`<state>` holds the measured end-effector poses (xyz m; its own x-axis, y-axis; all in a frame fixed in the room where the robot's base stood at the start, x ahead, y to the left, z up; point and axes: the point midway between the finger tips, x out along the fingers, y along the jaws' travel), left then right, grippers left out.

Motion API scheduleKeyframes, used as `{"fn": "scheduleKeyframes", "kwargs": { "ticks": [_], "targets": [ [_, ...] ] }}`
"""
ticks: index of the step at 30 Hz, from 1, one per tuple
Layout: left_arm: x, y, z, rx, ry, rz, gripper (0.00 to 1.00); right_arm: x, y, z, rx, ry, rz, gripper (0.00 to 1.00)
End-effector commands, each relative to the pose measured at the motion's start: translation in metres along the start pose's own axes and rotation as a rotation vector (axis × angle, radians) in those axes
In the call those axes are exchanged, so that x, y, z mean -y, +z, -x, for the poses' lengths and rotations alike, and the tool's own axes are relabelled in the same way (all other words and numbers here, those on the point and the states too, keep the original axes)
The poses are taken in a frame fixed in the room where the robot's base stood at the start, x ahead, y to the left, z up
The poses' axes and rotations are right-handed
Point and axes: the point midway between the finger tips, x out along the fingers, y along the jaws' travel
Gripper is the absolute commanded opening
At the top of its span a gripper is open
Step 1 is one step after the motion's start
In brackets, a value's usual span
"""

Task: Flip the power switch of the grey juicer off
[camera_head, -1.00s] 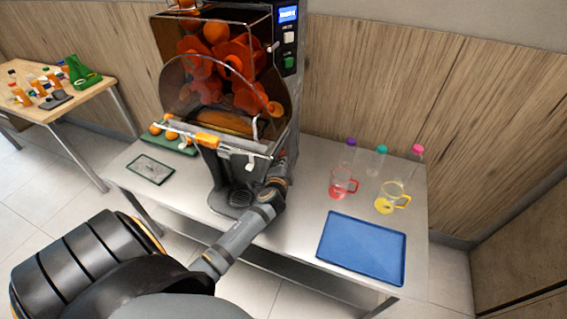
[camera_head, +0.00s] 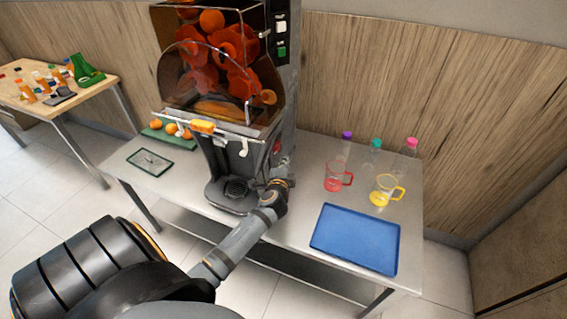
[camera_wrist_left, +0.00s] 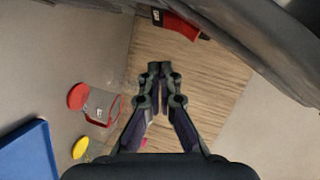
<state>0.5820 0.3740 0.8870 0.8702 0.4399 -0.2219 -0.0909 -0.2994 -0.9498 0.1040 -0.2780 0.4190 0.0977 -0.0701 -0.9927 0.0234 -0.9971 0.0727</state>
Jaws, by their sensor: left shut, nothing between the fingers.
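My right gripper is not in view.
A red-handled cup (camera_head: 336,178), a yellow-handled cup (camera_head: 384,190) and capped bottles (camera_head: 374,157) stand right of the juicer. A blue tray (camera_head: 356,240) lies at the front right. A dark-rimmed tray (camera_head: 150,162) lies left. Another table (camera_head: 90,84) stands far left.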

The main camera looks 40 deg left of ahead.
Motion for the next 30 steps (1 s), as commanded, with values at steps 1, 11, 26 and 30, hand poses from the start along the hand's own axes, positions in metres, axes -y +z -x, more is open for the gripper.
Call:
{"fn": "scheduleKeyframes", "kwargs": {
  "ticks": [1, 11, 26, 30],
  "targets": [
    [-0.008, 0.002, 0.015, 0.001, 0.005, 0.000, 0.00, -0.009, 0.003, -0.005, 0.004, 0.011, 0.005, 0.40],
    [-0.020, 0.003, 0.076, 0.001, 0.004, 0.002, 0.00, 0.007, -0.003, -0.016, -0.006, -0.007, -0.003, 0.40],
    [-0.020, 0.003, 0.086, 0.001, 0.002, 0.000, 0.00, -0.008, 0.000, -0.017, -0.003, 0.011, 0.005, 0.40],
    [-0.020, 0.003, 0.086, 0.001, 0.002, 0.000, 0.00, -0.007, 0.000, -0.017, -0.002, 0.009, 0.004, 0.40]
  ]
}}
